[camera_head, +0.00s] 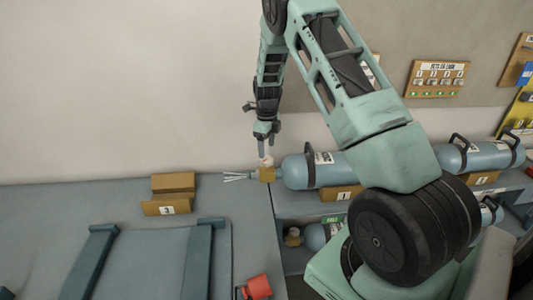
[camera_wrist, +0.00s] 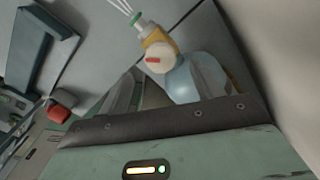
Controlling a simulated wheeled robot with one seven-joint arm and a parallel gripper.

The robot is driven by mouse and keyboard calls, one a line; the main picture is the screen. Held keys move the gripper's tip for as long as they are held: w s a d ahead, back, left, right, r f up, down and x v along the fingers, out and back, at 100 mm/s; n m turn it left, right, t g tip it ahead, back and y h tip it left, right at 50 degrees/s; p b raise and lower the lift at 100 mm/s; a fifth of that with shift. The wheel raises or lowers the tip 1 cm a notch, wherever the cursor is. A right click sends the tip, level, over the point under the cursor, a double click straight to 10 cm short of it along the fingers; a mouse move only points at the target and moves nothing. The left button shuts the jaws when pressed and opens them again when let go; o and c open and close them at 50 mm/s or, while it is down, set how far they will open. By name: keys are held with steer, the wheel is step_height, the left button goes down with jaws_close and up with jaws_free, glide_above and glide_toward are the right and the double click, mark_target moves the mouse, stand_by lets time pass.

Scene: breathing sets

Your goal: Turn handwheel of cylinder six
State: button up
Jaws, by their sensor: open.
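A blue cylinder (camera_head: 297,171) lies on its side in a cradle on the shelf, with its brass valve (camera_head: 267,174) pointing left. I cannot read its label surely. A pale round handwheel (camera_head: 265,162) sits on top of the valve. In the wrist view the handwheel (camera_wrist: 159,58) is cream with a red mark, on the brass valve (camera_wrist: 157,37), with the blue cylinder (camera_wrist: 180,84) behind it. My gripper (camera_head: 266,147) points down just above the handwheel. Its fingers are apart and empty; in the wrist view the handwheel shows beyond the fingertips. I cannot tell whether they touch it.
A cradle marked 3 (camera_head: 169,207) stands empty on the grey bench at left. Another blue cylinder (camera_head: 470,157) lies at right. A lower shelf holds more cylinders. A red object (camera_head: 259,287) is at the bench's front. A board with green lights (camera_head: 437,79) hangs on the wall.

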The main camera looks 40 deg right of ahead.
mark_target(267, 159)
steer(key=shift+f+p, duration=0.7)
steer(key=shift+f, duration=1.95)
steer(key=c, duration=1)
